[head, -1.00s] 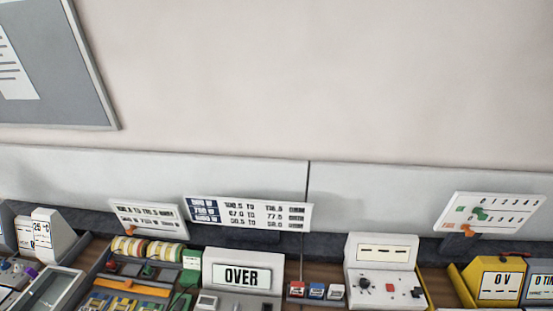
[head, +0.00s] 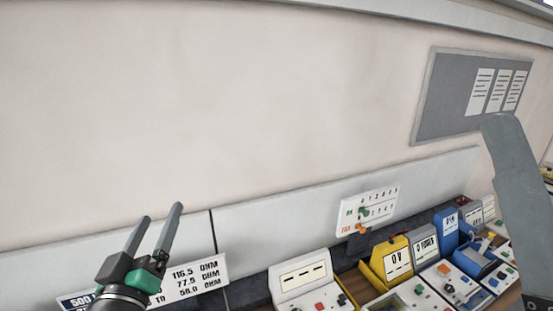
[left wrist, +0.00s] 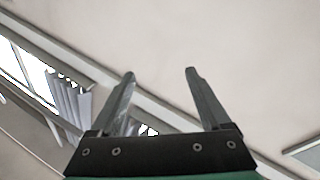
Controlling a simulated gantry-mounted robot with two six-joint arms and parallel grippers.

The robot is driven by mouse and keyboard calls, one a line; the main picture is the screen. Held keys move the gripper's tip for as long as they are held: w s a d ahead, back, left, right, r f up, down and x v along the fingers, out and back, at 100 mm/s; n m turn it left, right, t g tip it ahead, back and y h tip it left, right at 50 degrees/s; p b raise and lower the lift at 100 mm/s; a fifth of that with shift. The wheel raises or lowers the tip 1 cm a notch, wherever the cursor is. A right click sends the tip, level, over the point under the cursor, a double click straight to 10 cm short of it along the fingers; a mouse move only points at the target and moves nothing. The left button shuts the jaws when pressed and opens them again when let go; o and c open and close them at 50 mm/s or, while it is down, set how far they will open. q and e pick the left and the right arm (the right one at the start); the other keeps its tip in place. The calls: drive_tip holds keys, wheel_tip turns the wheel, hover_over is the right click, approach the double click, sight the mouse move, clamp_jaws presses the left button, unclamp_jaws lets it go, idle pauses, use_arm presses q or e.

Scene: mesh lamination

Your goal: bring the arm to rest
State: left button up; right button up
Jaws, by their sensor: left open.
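My left gripper (head: 160,220) is raised at the lower left of the head view, its two grey fingers pointing up, in front of the wall and a resistance sign. It is open and empty. In the left wrist view its fingers (left wrist: 158,75) stand apart with nothing between them, against the ceiling or upper wall. A grey link at the right of the head view looks like part of my other arm; no right fingertips show.
Below are a white dashed-display box (head: 302,277), a yellow "0 V" box (head: 397,262), a blue device (head: 478,262) and a numbered sign board (head: 367,212). A grey notice board (head: 447,95) hangs on the wall. The space before the wall is clear.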

use_arm(q)
drive_tip(key=s+d+r+m+t+h, duration=0.1)
drive_tip(key=s+r+m+t+h, duration=0.1)
drive_tip(key=s+r, duration=0.7)
drive_tip(key=s+d+r+m+t+h, duration=0.1)
drive_tip(key=s+r+m+t, duration=0.3)
drive_tip(key=s+r, duration=0.4)
wheel_tip(320, 180, up, 4)
drive_tip(key=shift+s+d+f+m+t+h, duration=0.2)
drive_tip(key=shift+s+d+m+t+h, duration=0.2)
drive_tip(key=shift+d+t, duration=0.3)
